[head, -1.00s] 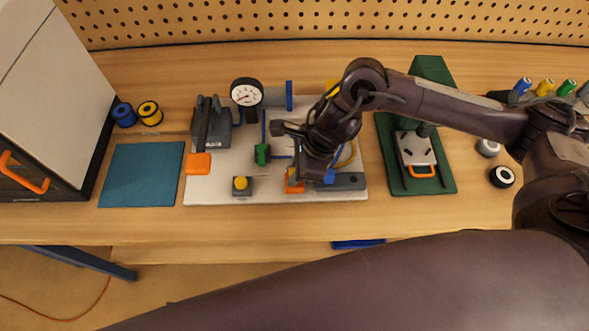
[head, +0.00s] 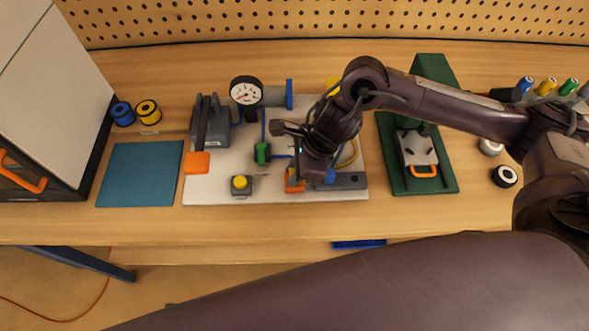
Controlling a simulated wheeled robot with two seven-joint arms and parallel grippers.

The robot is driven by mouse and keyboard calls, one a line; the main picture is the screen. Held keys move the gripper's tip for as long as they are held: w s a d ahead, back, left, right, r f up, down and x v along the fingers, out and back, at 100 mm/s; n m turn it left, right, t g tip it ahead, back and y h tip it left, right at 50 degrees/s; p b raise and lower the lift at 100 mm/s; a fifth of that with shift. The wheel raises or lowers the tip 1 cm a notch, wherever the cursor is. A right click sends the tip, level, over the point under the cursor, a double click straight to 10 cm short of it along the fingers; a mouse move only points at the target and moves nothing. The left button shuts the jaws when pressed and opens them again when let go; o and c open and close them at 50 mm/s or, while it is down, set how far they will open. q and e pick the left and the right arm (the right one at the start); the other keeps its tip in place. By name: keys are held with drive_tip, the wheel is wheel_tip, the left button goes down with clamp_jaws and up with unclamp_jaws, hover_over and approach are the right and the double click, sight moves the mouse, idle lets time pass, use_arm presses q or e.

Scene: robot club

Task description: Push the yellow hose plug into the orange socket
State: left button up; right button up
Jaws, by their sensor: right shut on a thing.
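The orange socket (head: 294,186) sits at the front of the white board, partly covered by my right gripper. My right gripper (head: 299,174) points down just above and behind the socket and is shut on the yellow hose plug, which the gripper almost wholly hides. The yellow hose (head: 351,156) curves out to the right of the gripper. I cannot tell whether the plug touches the socket or is inside it. My left gripper is out of view.
The white board (head: 215,186) also carries a pump with an orange handle (head: 197,162), a gauge (head: 246,91), a green valve (head: 262,153) and a yellow button (head: 240,182). A blue mat (head: 140,175) lies left. A green stand (head: 433,180) is right.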

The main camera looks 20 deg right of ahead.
drive_tip(key=o, duration=0.8)
drive_tip(key=shift+r, duration=0.1)
drive_tip(key=shift+r+p, duration=1.75)
drive_tip(key=shift+r, duration=1)
drive_tip(key=shift+o, duration=0.3)
drive_tip(key=o, duration=0.5)
drive_tip(key=shift+c, duration=0.2)
